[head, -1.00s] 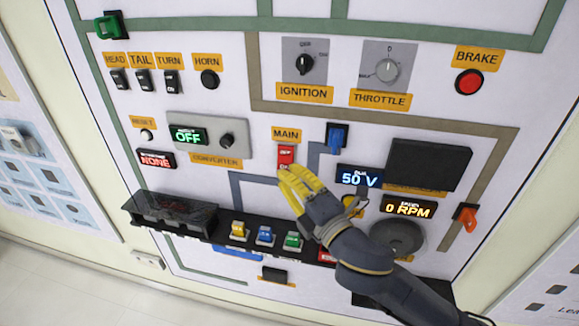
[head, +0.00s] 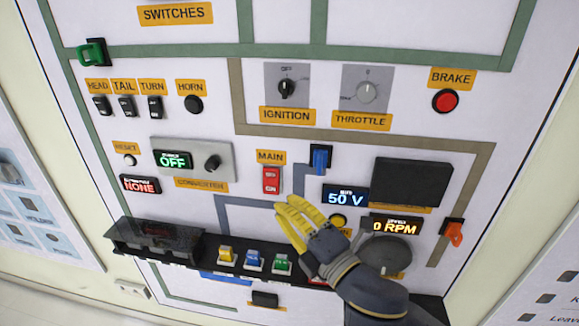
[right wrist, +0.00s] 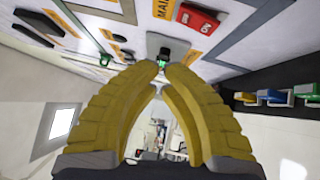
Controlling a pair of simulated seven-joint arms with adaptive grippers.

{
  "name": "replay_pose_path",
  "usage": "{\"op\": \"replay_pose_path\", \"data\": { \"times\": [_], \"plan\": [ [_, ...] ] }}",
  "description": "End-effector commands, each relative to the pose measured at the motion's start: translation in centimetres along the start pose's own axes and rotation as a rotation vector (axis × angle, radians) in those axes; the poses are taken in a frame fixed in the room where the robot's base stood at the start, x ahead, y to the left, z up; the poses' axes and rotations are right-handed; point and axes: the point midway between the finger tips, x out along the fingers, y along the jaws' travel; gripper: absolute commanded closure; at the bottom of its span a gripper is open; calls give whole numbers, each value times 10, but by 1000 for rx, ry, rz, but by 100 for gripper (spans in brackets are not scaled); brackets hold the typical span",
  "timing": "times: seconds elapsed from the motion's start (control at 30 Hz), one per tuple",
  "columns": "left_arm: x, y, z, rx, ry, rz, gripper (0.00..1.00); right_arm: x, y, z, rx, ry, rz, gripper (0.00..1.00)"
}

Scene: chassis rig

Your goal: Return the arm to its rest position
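My right gripper (head: 291,209) is in front of the panel, below and right of the red MAIN switch (head: 271,180), and apart from it. Its two yellow fingers come together at the tips in the right wrist view (right wrist: 160,72), with nothing seen held between them. The MAIN switch also shows at the top of the right wrist view (right wrist: 198,19). Its face reads ON at the bottom. My left gripper is not in view.
A black shelf (head: 190,252) with yellow, blue and green connectors juts out below the gripper. A blue lever (head: 320,158), 50 V display (head: 344,197), round grey knob (head: 384,256) and orange lever (head: 455,232) are near the right arm.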

Motion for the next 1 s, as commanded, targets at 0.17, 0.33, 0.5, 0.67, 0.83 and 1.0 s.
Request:
{"op": "replay_pose_path", "data": {
  "times": [0.17, 0.33, 0.5, 0.67, 0.83, 1.0],
  "plan": [
    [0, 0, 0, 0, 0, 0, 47, -6, -17, 11, 71, -55, -35, 100],
    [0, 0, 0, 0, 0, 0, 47, -26, -61, 38, 229, -193, -118, 100],
    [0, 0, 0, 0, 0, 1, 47, -62, -116, 67, 395, -370, -219, 100],
    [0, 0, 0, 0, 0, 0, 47, -110, -172, 88, 536, -549, -318, 100],
    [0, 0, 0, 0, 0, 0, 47, -178, -230, 103, 662, -758, -426, 100],
    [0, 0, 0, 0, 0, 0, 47, -254, -277, 109, 751, -962, -526, 100]
  ]
}}
